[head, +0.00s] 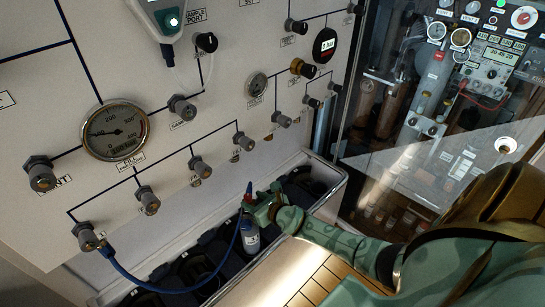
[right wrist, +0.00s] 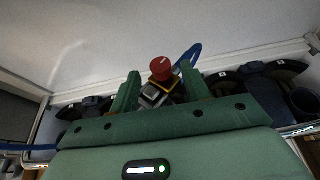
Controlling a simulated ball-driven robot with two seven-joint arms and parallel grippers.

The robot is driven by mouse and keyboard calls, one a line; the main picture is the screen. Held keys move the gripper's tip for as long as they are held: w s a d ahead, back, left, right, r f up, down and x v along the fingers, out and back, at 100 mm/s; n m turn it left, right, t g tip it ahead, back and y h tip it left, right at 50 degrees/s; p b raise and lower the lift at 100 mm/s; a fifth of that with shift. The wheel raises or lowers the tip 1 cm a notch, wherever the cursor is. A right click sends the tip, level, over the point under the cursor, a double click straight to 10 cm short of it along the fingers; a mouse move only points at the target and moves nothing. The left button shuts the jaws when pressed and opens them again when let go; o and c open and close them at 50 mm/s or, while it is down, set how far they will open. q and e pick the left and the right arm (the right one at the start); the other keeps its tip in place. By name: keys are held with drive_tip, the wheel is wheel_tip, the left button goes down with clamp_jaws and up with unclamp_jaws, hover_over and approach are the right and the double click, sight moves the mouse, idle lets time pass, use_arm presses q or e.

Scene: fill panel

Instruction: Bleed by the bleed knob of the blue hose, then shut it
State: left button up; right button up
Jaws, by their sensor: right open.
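The blue hose (head: 150,284) runs from a fitting at the panel's lower left, loops down and rises to the white bottle (head: 250,238) in the trough. In the right wrist view the hose (right wrist: 190,54) shows behind a red knob (right wrist: 160,65), which I take for the bleed knob. The knob sits on a yellow ring and a grey metal body. My right gripper (head: 262,207) is just above the bottle. In the wrist view its fingers (right wrist: 158,80) are open, one on each side of the knob and fitting; contact cannot be told. My left gripper is not in view.
The white panel carries a large round gauge (head: 116,132) and several valve knobs above the trough. The trough (head: 330,192) holds dark cradles along the panel's foot. A glazed cabinet (head: 430,110) with instruments stands at the right. A slatted surface (head: 318,284) lies in front.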

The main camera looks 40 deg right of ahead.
drive_tip(key=p+v, duration=0.4)
drive_tip(key=v, duration=0.9)
drive_tip(key=shift+s+r, duration=0.2)
drive_tip(key=shift+s, duration=0.15)
